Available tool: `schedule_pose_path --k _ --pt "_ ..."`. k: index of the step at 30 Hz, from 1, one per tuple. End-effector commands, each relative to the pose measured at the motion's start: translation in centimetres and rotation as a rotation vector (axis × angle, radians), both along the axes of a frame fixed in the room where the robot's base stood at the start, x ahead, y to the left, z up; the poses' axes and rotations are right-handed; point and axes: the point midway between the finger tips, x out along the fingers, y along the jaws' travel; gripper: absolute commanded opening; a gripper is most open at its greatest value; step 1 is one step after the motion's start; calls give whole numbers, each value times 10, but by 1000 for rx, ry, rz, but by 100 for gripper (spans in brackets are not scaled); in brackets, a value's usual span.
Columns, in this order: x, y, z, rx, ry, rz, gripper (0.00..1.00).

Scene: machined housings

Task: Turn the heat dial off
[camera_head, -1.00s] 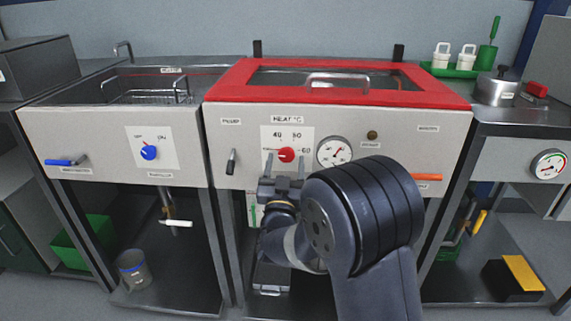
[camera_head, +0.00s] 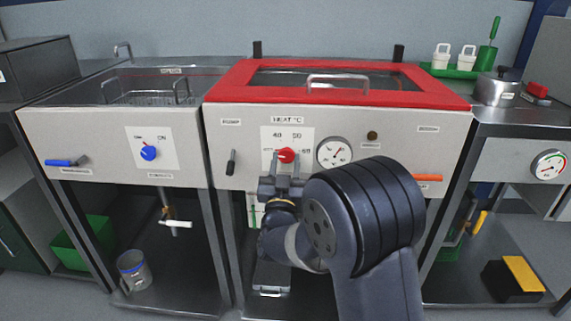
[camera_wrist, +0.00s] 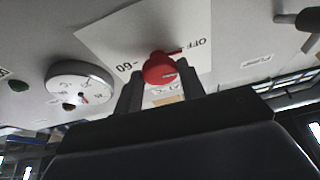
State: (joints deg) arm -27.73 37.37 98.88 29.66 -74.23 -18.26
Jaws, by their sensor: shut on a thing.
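The red heat dial (camera_head: 287,156) is on the front panel of the middle unit, on a white plate marked "HEAT °C" with 40, 50 and 60 around it. My gripper (camera_head: 284,168) reaches up to it from below, its two fingers on either side of the knob. In the wrist view the dial (camera_wrist: 159,68) sits between the fingertips (camera_wrist: 160,80), and my gripper is shut on it. The "OFF" label (camera_wrist: 188,46) and the "60" label show upside down beside the dial. In the wrist view its red pointer extends toward the OFF side.
A round gauge (camera_head: 334,152) is just right of the dial. A black lever (camera_head: 231,162) is to its left and an orange handle (camera_head: 427,177) to the right. A blue knob (camera_head: 149,153) is on the left unit. The red-framed lid (camera_head: 340,84) is above.

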Motion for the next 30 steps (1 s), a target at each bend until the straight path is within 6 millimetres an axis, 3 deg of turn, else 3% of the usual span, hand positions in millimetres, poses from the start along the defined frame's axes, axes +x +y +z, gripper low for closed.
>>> schedule_pose_path --k 12,13,20,30 --pt "0 -1 0 -73 2 0 15" --pt "0 -1 0 -73 2 0 40" --pt "0 -1 0 -71 2 0 58" --pt "-5 0 -3 -72 4 2 59"
